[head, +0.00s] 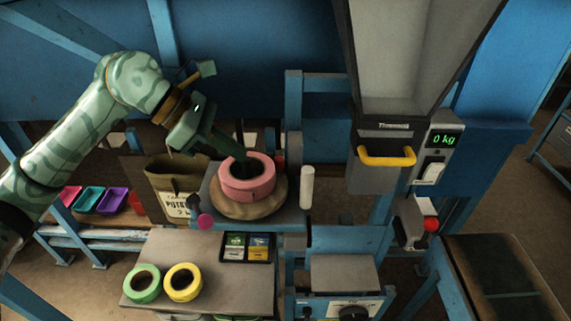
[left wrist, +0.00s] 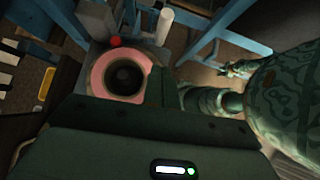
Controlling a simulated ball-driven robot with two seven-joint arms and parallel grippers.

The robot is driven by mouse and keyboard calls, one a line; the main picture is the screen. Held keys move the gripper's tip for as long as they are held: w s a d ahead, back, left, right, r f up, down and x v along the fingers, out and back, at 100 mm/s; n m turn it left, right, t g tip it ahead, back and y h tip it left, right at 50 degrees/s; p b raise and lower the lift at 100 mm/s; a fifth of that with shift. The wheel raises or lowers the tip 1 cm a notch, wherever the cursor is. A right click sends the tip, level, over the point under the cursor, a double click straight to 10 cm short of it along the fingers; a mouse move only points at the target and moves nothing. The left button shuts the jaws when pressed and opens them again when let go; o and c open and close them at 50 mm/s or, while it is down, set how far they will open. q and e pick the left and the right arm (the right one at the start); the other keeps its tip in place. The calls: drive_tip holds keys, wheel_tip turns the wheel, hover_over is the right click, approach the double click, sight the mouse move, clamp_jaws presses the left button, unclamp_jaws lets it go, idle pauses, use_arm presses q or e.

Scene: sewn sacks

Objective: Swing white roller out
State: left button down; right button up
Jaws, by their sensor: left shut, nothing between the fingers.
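The white roller (head: 307,187) stands upright at the right end of the grey machine table, beside the blue post. It also shows at the top of the left wrist view (left wrist: 164,24). My left gripper (head: 242,162) is shut and empty. Its fingertips are over the pink ring-shaped roll (head: 262,183), to the left of the white roller and apart from it. The pink roll sits on a round tan pad (head: 225,208) and fills the middle of the left wrist view (left wrist: 103,74). Whether the fingertips touch the pink roll I cannot tell. My right gripper is not in view.
A green roll (head: 142,284) and a yellow roll (head: 183,282) lie on the front table, near a dark tray of packets (head: 247,262). A brown sack (head: 172,182) stands left of the pink roll. A hopper with a yellow handle (head: 388,157) and a 0 kg display is at right.

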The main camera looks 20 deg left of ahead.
use_arm(q)
drive_tip(key=p+x, duration=0.2)
drive_tip(key=x, duration=0.5)
drive_tip(key=shift+d, duration=0.25)
drive_tip(key=shift+w+d+p, duration=0.25)
drive_tip(key=shift+d+p, duration=0.1)
drive_tip(key=shift+d, duration=0.2)
drive_tip(key=shift+w+d+p, duration=0.25)
drive_tip(key=shift+d+p, duration=0.05)
drive_tip(key=shift+d, duration=0.3)
drive_tip(key=shift+w+d+f, duration=0.15)
drive_tip(key=shift+w+d, duration=0.1)
drive_tip(key=shift+d, duration=0.45)
